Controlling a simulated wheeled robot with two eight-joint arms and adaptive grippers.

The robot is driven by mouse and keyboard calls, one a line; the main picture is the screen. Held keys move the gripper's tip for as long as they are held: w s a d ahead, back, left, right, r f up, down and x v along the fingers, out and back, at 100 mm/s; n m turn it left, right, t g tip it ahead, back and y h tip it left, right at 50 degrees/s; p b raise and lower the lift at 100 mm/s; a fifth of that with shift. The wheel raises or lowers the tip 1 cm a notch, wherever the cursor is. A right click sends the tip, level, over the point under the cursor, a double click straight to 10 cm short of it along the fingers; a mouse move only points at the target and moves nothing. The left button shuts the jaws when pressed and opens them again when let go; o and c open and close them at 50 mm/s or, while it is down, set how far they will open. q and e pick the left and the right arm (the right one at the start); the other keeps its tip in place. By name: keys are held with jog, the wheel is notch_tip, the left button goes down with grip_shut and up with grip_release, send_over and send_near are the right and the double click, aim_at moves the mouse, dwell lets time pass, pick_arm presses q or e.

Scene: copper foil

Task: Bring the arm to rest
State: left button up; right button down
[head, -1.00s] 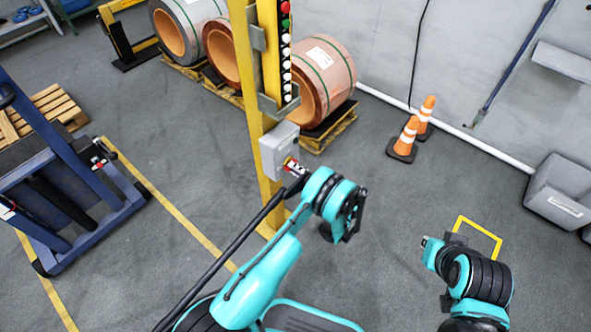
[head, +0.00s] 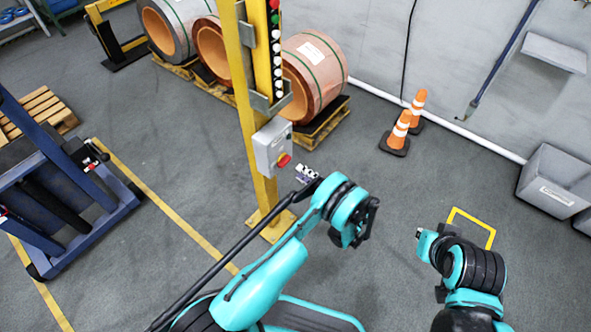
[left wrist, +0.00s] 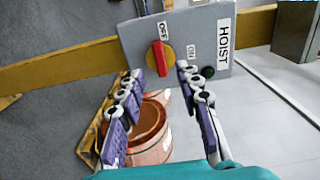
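The grey hoist switch box (head: 272,148) is mounted on the yellow post (head: 245,90). In the left wrist view the box (left wrist: 210,32) carries a red knob (left wrist: 160,58) on a yellow disc, with OFF, ON and HOIST labels. One end of the knob points toward the OFF label. My left gripper (head: 307,173) is just off the box, to the lower right of the knob in the head view. In the left wrist view its two purple-padded fingers (left wrist: 157,78) are spread and empty, apart from the knob.
Copper coils (head: 315,68) lie on pallets behind the post. Two orange cones (head: 398,132) stand near the wall. A grey bin (head: 553,182) is at far right. A blue frame (head: 65,190) stands at left. The floor around the post is mostly open.

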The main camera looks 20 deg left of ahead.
pick_arm(q)
jog(key=shift+s+d, duration=0.1)
jog(key=shift+d, duration=0.2)
jog(key=w+a+r+h, duration=0.3)
jog(key=w+r+h, duration=0.1)
jog(key=r, duration=0.7)
jog(key=s+a+r+g+h, duration=0.1)
jog(key=s+a+r+h, duration=0.25)
jog(key=r, duration=0.45)
jog(key=s+d+r+n+h, duration=0.1)
jog(key=s+r+h, duration=0.1)
jog(key=s, duration=0.6)
jog(key=s+d+r+n+t+h, duration=0.1)
jog(key=s+h, duration=0.3)
jog(key=s, duration=0.4)
jog(key=s+d+r+n+t+h, duration=0.1)
jog(key=s+d+r+h, duration=0.2)
jog(key=s, duration=0.6)
jog(key=shift+r+n, duration=0.15)
jog(key=shift+n, duration=0.25)
jog(key=shift+d+h, duration=0.1)
jog(key=shift+h, duration=0.15)
